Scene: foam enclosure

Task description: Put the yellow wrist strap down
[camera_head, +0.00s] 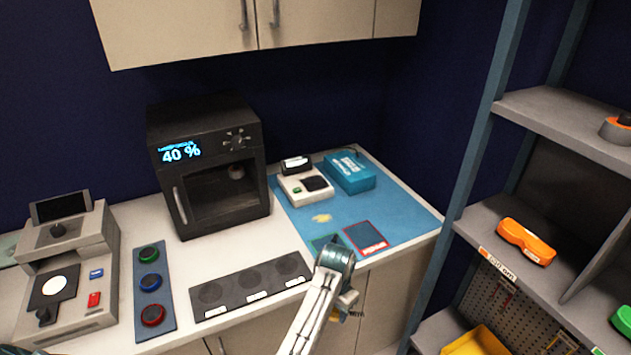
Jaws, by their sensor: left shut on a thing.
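The left arm comes in from the bottom and bends at a teal joint above the counter's front edge. My left gripper (346,303) hangs there, mostly seen from behind, shut on a small yellow thing that looks like the yellow wrist strap (337,316). Most of the strap is hidden by the gripper and arm. The blue mat (405,205) lies on the counter beyond, with a red-bordered square (370,238) and a green square (322,241) partly behind my arm. My right gripper is not in view.
A white tester (304,187) and teal box (350,174) stand on the mat's back. A black oven (210,165), dark tray (250,286) and button panel (151,284) are left. A shelf rack (480,225) rises right. The mat's front middle is clear.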

